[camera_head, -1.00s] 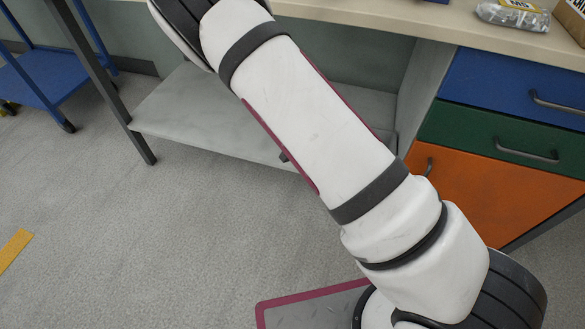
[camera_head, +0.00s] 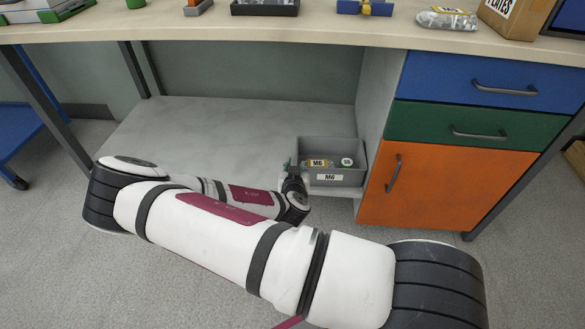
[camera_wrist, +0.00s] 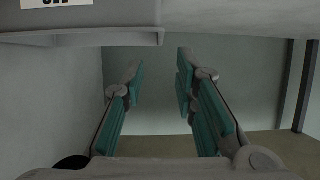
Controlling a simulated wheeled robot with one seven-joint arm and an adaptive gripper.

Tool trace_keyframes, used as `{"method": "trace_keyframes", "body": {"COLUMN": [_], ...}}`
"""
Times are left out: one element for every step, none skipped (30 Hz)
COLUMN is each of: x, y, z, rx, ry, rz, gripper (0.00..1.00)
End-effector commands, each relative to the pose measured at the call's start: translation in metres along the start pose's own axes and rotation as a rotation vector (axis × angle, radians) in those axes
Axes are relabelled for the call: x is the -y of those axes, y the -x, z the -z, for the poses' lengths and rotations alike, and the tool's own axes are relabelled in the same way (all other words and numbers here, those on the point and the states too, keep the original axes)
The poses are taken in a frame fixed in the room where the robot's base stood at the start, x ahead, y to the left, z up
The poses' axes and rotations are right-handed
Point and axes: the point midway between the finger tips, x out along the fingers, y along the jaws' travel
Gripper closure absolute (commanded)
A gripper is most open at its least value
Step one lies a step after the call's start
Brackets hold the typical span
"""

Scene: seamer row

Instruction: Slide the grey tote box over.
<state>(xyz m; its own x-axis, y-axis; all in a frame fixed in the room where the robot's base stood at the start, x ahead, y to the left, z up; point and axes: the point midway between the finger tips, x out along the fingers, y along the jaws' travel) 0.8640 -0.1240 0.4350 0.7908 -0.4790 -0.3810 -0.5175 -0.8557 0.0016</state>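The grey tote box (camera_head: 356,177) sits on the low shelf under the bench, at its right end close to the drawer unit's side wall. It is open-topped, has a white M6 label on its front and holds several small items. My gripper (camera_head: 291,172) is at the tote's left side, small and partly hidden by my wrist. In the wrist view, the fingers of my gripper (camera_wrist: 160,80) are spread apart with nothing visible between the teal pads. The tote (camera_wrist: 100,20) fills the upper left there, its label upside down. I cannot tell whether a finger touches it.
The grey shelf (camera_head: 220,125) is bare left of the tote. The drawer unit (camera_head: 450,185) with blue, green and orange fronts stands to the right. The bench top (camera_head: 330,30) overhangs, carrying several items. A dark bench leg (camera_head: 45,110) stands left, beside a blue cart (camera_head: 15,140).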

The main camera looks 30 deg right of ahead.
Motion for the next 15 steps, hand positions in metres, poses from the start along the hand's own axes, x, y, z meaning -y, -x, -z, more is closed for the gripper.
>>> {"method": "trace_keyframes", "body": {"x": [0.000,0.000,0.000,0.000,0.000,0.000,0.000,0.000,0.000,0.000,0.000,0.000,0.000,-0.001,0.000], "y": [0.000,0.000,0.000,0.000,0.000,-0.001,-0.001,-0.003,-0.005,-0.007,-0.010,-0.015,-0.019,-0.024,-0.030], "z": [0.000,0.000,0.000,0.000,0.000,0.000,0.000,0.000,0.000,-0.001,-0.001,-0.002,-0.002,-0.002,-0.002], "rx": [0.000,0.000,0.001,0.001,0.001,0.001,0.001,0.001,0.000,0.000,0.000,0.001,0.001,0.000,-0.001], "ry": [-0.001,-0.001,-0.001,-0.001,-0.001,-0.002,-0.002,-0.002,-0.002,-0.002,-0.002,-0.002,-0.002,-0.003,-0.002], "rz": [0.000,0.000,-0.001,-0.001,-0.001,-0.001,-0.001,-0.001,-0.001,-0.001,-0.001,-0.001,-0.001,-0.002,-0.001], "gripper": [0.73,0.73,0.73,0.73,0.73,0.73,0.73,0.73,0.73,0.73,0.73,0.73,0.73,0.73,0.73]}}
